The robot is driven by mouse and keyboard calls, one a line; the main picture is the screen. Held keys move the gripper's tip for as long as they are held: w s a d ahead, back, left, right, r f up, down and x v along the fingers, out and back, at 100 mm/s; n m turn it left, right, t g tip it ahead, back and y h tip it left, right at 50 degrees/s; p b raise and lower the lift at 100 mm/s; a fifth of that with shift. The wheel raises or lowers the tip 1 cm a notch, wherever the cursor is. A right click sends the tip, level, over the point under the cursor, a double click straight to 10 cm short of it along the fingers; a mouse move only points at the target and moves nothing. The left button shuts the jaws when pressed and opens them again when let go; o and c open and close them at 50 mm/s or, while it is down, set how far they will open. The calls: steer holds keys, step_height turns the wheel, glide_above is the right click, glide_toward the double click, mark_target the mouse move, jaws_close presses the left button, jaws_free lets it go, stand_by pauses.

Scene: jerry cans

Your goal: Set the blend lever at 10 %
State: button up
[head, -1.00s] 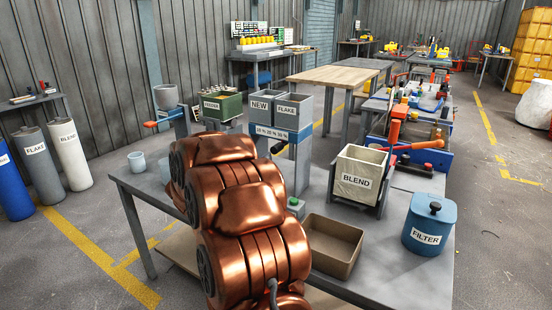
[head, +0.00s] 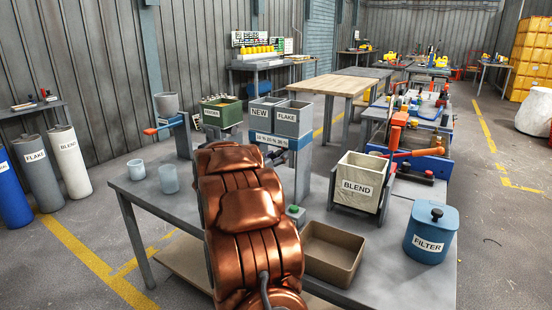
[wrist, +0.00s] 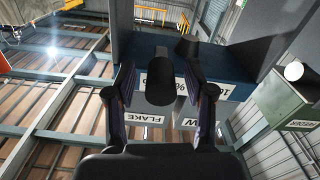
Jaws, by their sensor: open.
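The blend unit carries a grey NEW bin (head: 261,112) and a grey FLAKE bin (head: 293,118). Below them is a blue band (head: 281,138) marked 10 %, 20 % and 30 %. My copper arm covers the area below the band in the head view, so the lever's setting cannot be read. In the wrist view my gripper (wrist: 158,76) is open, under the unit's blue front. A dark rounded knob (wrist: 160,84), seemingly the lever's end, shows between the fingers. I cannot tell whether they touch it. The FLAKE label (wrist: 142,117) shows behind.
The front right tabletop is partly clear.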

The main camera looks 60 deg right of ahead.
jaws_close()
stand_by(0.4)
